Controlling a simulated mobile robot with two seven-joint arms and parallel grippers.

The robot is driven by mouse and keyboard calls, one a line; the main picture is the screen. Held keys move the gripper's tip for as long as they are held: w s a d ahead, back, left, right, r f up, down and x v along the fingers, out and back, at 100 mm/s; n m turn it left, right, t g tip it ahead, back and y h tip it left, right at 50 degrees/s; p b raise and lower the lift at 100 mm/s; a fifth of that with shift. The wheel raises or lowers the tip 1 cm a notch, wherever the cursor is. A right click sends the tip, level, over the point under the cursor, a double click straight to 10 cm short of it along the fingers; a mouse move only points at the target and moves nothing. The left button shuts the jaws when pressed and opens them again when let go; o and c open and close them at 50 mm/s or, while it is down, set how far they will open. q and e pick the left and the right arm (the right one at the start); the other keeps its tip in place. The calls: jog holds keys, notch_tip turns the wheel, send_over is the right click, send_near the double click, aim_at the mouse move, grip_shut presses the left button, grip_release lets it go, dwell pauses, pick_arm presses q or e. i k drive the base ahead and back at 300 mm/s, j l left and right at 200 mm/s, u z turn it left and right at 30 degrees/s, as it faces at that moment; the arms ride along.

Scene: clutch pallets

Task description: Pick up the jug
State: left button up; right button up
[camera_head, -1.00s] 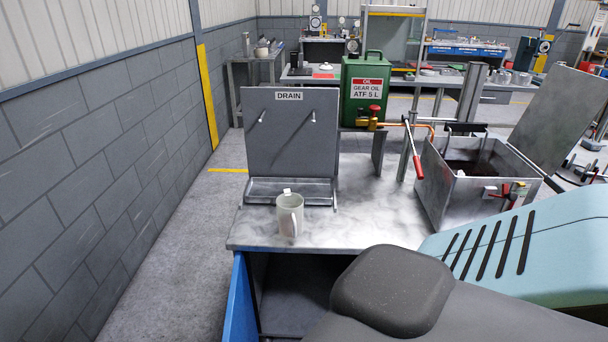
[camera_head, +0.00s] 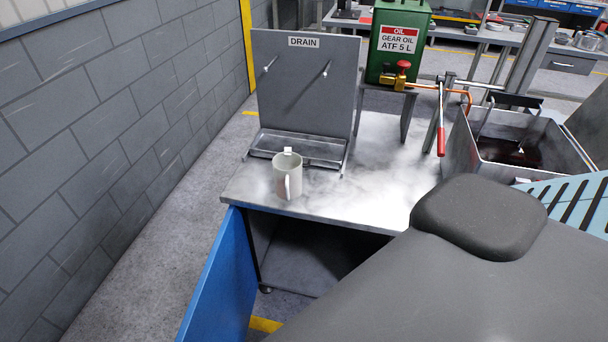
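The jug (camera_head: 287,177) is a pale grey-white cup with a handle on its near side. It stands upright on the metal bench top (camera_head: 350,205), near the bench's left front edge and just in front of the drain rack's tray. A small white tab shows at its far rim. Neither of my grippers is in view. A dark grey rounded part at the lower right is probably my own body.
The drain rack (camera_head: 303,85) stands behind the jug. A green gear oil can (camera_head: 398,60) with a red-handled lever (camera_head: 441,130) and a metal basin (camera_head: 520,150) of dark liquid are to the right. A blue door (camera_head: 222,275) hangs open below. Bench top between is clear.

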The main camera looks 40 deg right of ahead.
aim_at(287, 165)
jog(key=k+l, duration=0.1)
jog(key=l, duration=0.55)
jog(key=k+l, duration=0.1)
jog(key=l, duration=0.5)
